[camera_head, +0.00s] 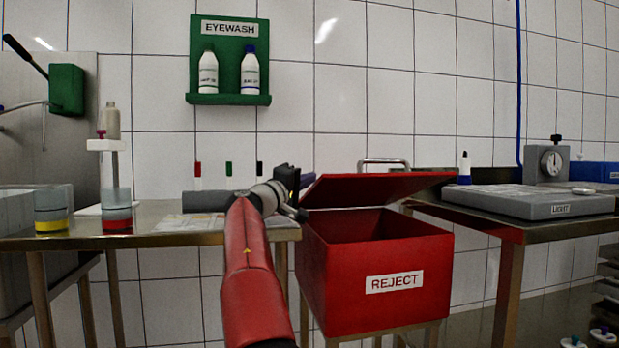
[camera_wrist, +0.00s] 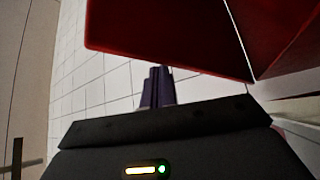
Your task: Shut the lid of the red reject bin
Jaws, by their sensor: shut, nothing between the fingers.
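The red reject bin (camera_head: 375,285) stands at the centre right of the head view, with a white REJECT label on its front. Its red lid (camera_head: 385,187) is raised and tilted, and the dark inside of the bin shows below it. My gripper (camera_head: 308,181) is at the left edge of the lid, its purple fingers partly hidden by my wrist. In the wrist view the shut, empty fingers (camera_wrist: 158,72) point towards a large red panel (camera_wrist: 160,25), which looks like the lid. I cannot tell whether they touch it.
A steel table (camera_head: 150,240) with sample jars stands to the left of the bin. A metal handle (camera_head: 384,162) shows behind the lid. A green eyewash shelf (camera_head: 229,98) hangs on the tiled wall.

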